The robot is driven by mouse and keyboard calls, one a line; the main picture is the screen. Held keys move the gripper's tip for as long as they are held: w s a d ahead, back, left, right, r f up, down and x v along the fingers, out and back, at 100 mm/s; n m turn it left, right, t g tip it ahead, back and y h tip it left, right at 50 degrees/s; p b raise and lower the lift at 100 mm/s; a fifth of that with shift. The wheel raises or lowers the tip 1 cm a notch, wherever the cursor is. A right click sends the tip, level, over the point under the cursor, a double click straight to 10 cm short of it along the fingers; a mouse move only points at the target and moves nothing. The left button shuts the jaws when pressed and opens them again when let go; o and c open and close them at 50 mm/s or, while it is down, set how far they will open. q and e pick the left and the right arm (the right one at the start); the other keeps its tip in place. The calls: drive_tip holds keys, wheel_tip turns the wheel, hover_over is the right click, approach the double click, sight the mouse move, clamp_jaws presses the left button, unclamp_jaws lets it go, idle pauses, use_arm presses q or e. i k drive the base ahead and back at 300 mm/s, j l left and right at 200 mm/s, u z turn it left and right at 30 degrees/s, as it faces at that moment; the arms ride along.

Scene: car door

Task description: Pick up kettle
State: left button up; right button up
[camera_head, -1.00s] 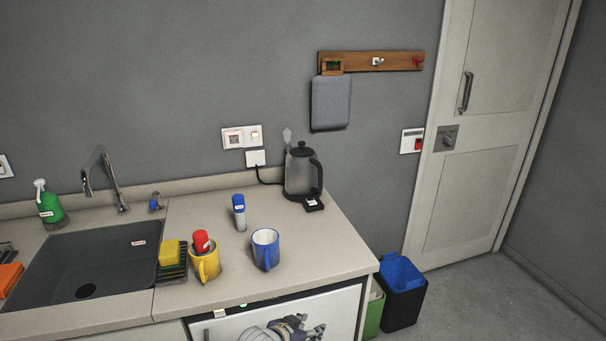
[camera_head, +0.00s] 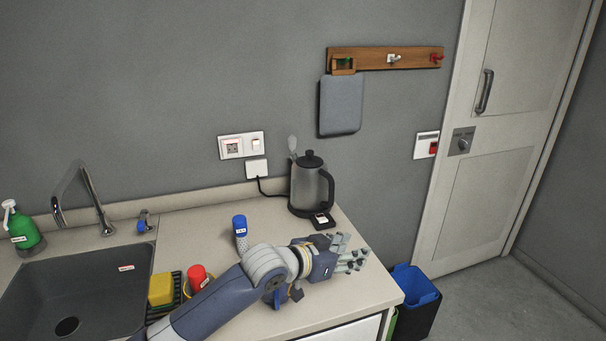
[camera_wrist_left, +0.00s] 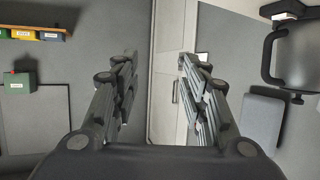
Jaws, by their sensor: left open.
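The kettle (camera_head: 311,184) has a grey see-through body with a black lid, handle and base. It stands upright at the back right of the counter, near the wall. My left gripper (camera_head: 351,254) is open and empty, over the right part of the counter, in front of and a little right of the kettle, apart from it. My right gripper is not in view.
A blue-capped shaker (camera_head: 240,232) stands left of the kettle. A red-capped item (camera_head: 197,278) and a yellow sponge (camera_head: 161,289) are beside the sink (camera_head: 95,283). My left arm hides most of the mugs. A blue-lined bin (camera_head: 414,290) stands right of the counter (camera_head: 190,222).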

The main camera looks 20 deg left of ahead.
sight(309, 188)
drive_tip(key=i+j, duration=0.75)
